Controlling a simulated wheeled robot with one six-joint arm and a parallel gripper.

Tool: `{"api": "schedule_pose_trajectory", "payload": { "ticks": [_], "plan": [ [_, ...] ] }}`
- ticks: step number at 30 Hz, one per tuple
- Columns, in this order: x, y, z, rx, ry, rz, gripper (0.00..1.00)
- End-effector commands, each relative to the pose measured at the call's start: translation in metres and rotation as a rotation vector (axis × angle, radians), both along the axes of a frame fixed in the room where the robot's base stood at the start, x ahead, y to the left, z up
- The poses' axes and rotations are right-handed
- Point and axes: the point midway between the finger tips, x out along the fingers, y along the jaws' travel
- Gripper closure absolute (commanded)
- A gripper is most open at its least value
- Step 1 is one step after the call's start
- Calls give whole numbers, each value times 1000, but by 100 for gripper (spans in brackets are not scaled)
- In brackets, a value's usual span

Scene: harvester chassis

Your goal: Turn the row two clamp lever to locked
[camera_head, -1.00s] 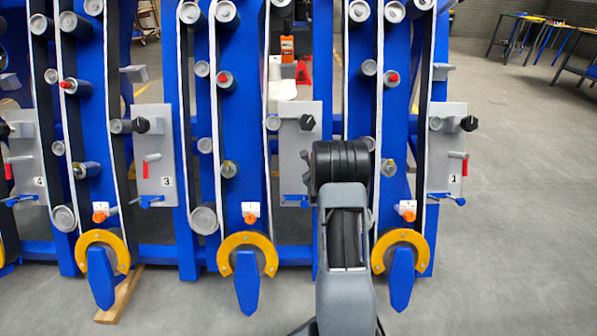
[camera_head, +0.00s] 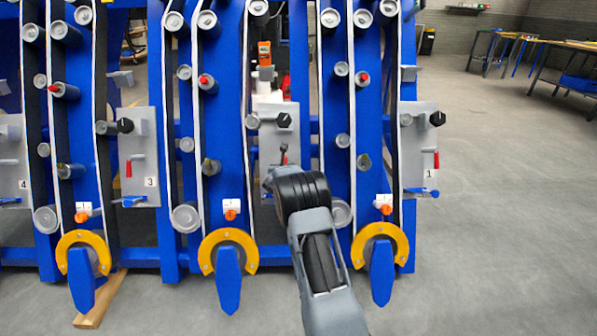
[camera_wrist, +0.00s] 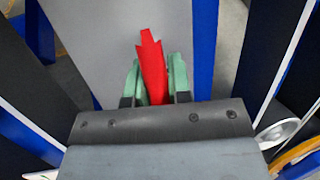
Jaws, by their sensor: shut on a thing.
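The row two grey panel (camera_head: 267,108) stands between the rows marked 3 and 1, with a black knob (camera_head: 283,120) near its top. My arm covers its lower part and any number there. In the wrist view, my gripper (camera_wrist: 156,72) has its green fingers on either side of a red lever (camera_wrist: 152,58) and is shut on it. The lever's tip sticks out past the fingers, pointing up in that picture and slightly left. In the head view my fingers are mostly hidden behind my wrist.
Panel 3 (camera_head: 135,140) and panel 1 (camera_head: 415,150) flank row two, each with a black knob, a red lever hanging down and a blue lever low down. Blue uprights, belts and rollers crowd both sides. Yellow half-rings (camera_head: 228,240) stick out below. The floor at right is clear.

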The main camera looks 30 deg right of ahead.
Motion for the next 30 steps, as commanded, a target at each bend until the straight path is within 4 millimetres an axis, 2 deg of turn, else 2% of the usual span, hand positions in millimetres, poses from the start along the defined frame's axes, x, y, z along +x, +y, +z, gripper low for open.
{"api": "schedule_pose_trajectory", "payload": {
  "ticks": [3,15,16,21,24,30],
  "plan": [
    [5,7,-2,9,0,6,100],
    [5,4,-2,15,-2,0,100],
    [5,4,-2,15,-2,0,80],
    [4,1,-1,15,-2,-4,64],
    [3,-1,-1,14,-3,-8,56],
    [3,-2,-1,12,-4,-10,56]
  ]
}}
